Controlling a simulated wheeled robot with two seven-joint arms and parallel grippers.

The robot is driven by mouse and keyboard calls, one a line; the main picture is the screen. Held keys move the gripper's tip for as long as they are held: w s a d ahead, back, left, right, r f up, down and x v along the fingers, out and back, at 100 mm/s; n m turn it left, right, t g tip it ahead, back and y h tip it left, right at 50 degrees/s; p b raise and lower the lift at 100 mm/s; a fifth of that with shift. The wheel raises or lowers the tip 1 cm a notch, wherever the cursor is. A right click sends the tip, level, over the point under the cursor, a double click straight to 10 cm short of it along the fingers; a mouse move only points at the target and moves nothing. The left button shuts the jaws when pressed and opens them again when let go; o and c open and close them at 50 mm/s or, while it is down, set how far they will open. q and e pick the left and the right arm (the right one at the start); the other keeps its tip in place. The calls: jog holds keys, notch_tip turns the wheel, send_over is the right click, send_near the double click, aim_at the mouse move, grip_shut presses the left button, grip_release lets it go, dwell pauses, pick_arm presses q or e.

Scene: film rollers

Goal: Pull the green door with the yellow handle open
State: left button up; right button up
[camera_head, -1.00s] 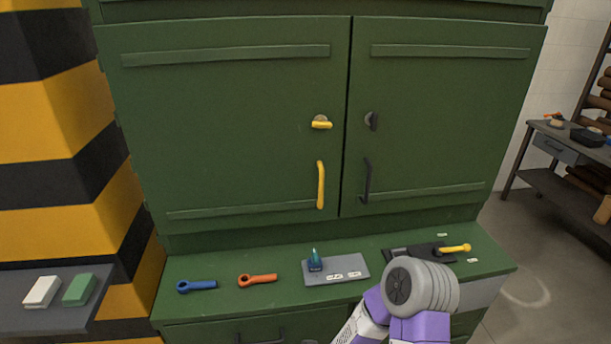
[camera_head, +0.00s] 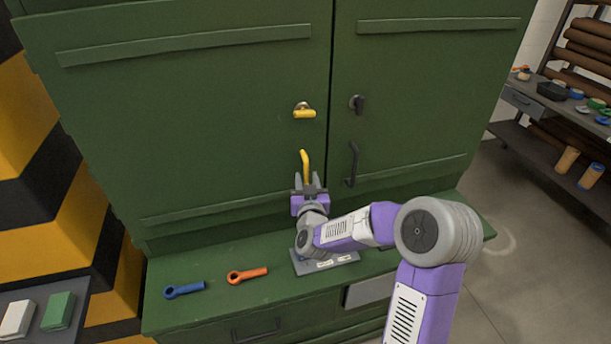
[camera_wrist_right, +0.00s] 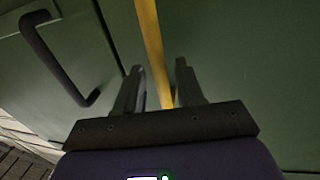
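The green door (camera_head: 200,110) with the yellow handle (camera_head: 304,163) is the left door of a green cabinet and looks closed. A yellow latch knob (camera_head: 304,112) sits above the handle. My right gripper (camera_head: 308,184) is at the handle's lower part. In the right wrist view, the yellow handle (camera_wrist_right: 150,40) runs down between the two open fingers (camera_wrist_right: 160,82), with gaps showing at its sides. The gripper hides the handle's lower end in the head view. My left gripper is not in view.
The right green door (camera_head: 425,90) has a black handle (camera_head: 352,164) and black knob (camera_head: 358,104). My right arm covers part of the grey plate (camera_head: 335,262).

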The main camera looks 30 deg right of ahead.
jog(key=shift+x, duration=0.8)
jog(key=shift+c, duration=0.5)
grip_shut()
